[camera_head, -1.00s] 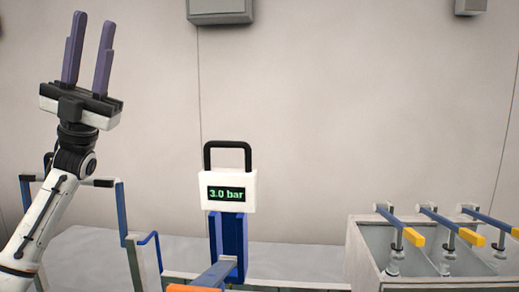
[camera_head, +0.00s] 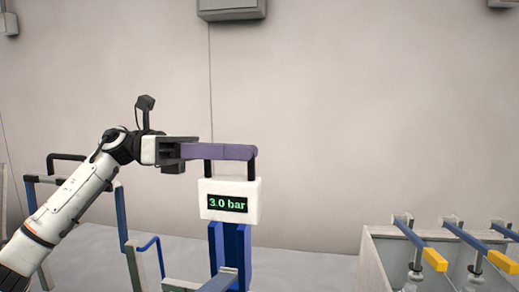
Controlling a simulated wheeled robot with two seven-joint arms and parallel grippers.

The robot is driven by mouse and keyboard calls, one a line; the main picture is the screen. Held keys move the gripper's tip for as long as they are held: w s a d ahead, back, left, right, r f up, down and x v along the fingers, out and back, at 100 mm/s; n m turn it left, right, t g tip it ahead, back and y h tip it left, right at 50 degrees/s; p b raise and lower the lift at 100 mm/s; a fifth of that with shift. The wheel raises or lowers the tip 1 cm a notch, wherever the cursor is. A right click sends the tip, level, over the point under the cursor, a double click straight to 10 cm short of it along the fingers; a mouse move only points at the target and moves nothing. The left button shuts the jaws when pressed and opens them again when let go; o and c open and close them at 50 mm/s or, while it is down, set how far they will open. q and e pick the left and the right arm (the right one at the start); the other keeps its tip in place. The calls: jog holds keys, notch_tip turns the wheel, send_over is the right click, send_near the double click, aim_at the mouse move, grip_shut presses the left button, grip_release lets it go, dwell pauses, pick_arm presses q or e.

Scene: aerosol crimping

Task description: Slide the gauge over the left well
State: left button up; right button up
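The gauge (camera_head: 230,214) is a white block with a green "3.0 bar" display and a black handle (camera_head: 252,168) on top. It sits upright at the top of a blue post (camera_head: 230,248). My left gripper (camera_head: 250,152) reaches in level from the left. A purple finger lies across the top bar of the handle and hides it. The other finger is hidden, so I cannot tell whether the gripper is closed on the handle. I cannot make out a left well. My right gripper is not in view.
A blue and grey frame (camera_head: 122,222) stands left of the gauge, below my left arm. At the right is a grey box (camera_head: 385,262) with several yellow-tipped levers (camera_head: 435,259).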

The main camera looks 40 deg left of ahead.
pick_arm(q)
jog(key=shift+x, duration=1.5)
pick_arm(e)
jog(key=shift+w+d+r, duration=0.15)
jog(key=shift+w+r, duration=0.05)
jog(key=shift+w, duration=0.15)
